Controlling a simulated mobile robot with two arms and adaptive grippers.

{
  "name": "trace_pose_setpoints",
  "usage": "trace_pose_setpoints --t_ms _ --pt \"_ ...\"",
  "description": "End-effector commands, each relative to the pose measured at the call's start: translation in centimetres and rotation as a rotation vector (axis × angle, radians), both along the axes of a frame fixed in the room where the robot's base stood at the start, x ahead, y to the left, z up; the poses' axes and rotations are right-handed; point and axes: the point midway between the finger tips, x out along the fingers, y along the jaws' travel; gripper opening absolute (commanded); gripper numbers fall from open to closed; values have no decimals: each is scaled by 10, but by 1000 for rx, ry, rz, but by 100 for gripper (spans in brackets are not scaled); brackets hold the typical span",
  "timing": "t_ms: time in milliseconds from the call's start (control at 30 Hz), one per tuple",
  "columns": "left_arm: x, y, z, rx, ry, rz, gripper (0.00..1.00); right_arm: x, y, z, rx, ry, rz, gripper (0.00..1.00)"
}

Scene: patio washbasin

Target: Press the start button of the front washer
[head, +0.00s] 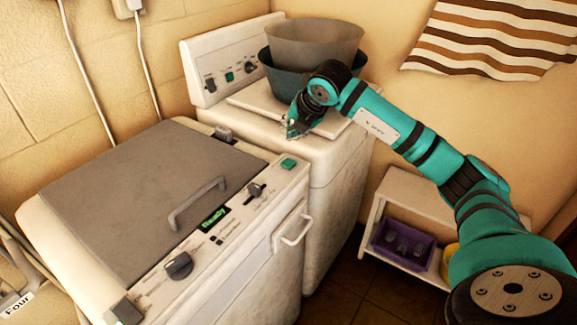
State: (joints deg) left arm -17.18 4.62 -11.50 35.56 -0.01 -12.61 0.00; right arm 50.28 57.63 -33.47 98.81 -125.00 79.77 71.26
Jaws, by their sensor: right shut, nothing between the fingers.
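The front washer (130,195) is a white machine with a grey lid and a lid handle. Its front panel carries dark knobs, a small green display reading "Ready" (214,220) and a green button (289,163) at the panel's right end. My right arm comes in from the right. My right gripper (291,132) is shut and empty, a little above and behind the green button in the picture. It appears apart from the button. My left gripper is not in view.
A second white washer (335,150) stands behind, with two stacked basins (314,45) on top. A low white shelf (420,190) at the right holds a purple crate (428,262). A striped cloth (490,38) hangs on the wall. Dark floor shows between washer and shelf.

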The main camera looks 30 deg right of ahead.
Motion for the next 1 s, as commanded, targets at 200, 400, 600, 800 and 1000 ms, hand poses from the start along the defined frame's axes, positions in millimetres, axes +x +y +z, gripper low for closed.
trace_pose_setpoints --t_ms 200,400,600,800,1000 --pt "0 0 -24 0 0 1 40 0 0 -39 -1 1 0 0" --pt "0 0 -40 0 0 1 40 0 0 -56 -1 -1 0 0" --pt "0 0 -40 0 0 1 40 0 0 -56 0 -1 0 0" --pt "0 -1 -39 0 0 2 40 0 0 -56 1 -1 0 0" --pt "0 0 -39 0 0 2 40 0 0 -56 1 -1 0 0"
